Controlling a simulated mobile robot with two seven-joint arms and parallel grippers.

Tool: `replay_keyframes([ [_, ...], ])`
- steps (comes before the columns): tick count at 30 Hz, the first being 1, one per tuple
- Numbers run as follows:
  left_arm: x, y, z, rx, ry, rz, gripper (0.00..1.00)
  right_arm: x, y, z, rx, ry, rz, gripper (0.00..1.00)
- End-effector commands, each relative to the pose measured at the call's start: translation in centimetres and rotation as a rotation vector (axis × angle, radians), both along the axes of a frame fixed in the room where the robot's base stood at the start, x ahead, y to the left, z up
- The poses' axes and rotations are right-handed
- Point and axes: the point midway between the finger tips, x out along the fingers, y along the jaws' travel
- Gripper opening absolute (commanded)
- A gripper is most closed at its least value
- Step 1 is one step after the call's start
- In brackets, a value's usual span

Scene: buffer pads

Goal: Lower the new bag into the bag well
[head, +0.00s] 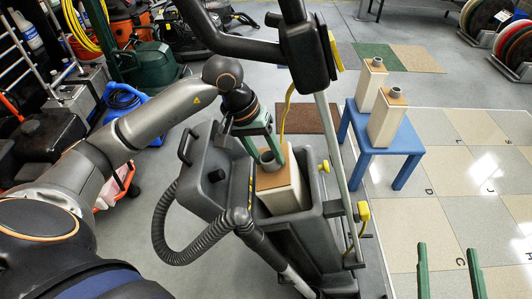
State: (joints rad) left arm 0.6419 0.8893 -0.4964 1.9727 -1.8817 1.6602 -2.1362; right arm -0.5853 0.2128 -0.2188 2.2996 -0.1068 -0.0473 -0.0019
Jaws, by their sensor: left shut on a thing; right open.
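The new bag (280,196) is a cream box with a tan top and a grey collar (268,160). My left gripper (267,155) has its green fingers shut on the collar. The bag is upright in the opening of the bag well (308,225) of the dark grey vacuum machine. The well's walls hide its lower end, so I cannot tell whether it touches the floor of the well. My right gripper (449,257) is open and empty at the lower right, apart from the machine.
The machine's lid (207,172) stands open on the left, with a black hose (165,235) below it. A handle and pole (335,130) rise close right of my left gripper. A blue stool (390,143) holds two similar bags.

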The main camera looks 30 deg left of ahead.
Motion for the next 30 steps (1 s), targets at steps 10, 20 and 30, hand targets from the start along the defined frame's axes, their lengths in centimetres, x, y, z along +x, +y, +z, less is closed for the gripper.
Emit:
replay_keyframes([
  [10, 0.1, -0.2, -0.5, -0.001, -0.001, 0.000, 0.00, -0.3, 0.2, 2.4, -0.005, -0.101, 0.015, 0.87],
  [20, 0.2, -0.3, -1.0, 0.000, 0.000, 0.000, 0.00, -0.5, 0.3, 4.9, 0.004, -0.202, 0.026, 0.87],
  [30, 0.3, -0.4, -1.4, -0.001, 0.000, 0.000, 0.00, -1.1, 0.5, 7.2, 0.003, -0.301, 0.040, 0.87],
])
